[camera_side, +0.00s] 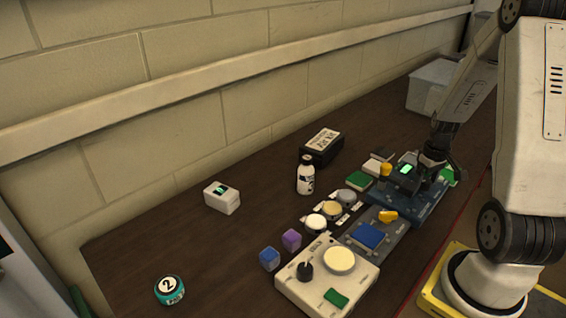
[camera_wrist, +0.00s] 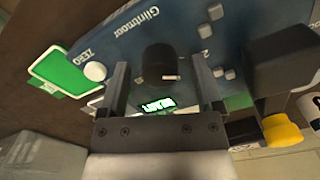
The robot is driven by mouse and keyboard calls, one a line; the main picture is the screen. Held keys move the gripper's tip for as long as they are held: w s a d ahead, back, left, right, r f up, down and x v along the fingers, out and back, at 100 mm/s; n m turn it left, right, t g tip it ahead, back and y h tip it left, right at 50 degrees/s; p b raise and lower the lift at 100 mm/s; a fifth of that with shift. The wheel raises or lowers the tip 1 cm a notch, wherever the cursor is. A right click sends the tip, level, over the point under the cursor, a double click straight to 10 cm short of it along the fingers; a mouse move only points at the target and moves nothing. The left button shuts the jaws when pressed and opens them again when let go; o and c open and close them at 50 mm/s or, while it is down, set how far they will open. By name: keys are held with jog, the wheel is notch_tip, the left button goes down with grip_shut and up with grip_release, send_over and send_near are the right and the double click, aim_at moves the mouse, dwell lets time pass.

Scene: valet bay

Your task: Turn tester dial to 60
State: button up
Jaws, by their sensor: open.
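The tester appears to be the blue device (camera_side: 411,214) marked "Glintmoor", which also fills the top of the wrist view (camera_wrist: 208,38). A dark round dial (camera_wrist: 160,62) on its face lies between my fingers in the wrist view. My gripper (camera_wrist: 160,78) is open, with one finger on each side of the dial; I cannot tell whether they touch it. In the side view my gripper (camera_side: 424,180) is low over the blue device and hides the dial. A lit green display (camera_wrist: 158,104) is partly behind the gripper; its reading is not legible. The dial's scale is not readable.
A black block (camera_wrist: 285,55) and yellow knob (camera_wrist: 281,132) stand close to the right finger. A white button (camera_wrist: 95,71) marked ZERO is at left. A beige box (camera_side: 322,286) with a black knob, small cups and a bottle (camera_side: 305,177) stand nearby.

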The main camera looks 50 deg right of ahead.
grip_shut()
jog(key=shift+m, duration=0.3)
jog(key=m, duration=1.1)
dwell(0.5)
dwell(0.4)
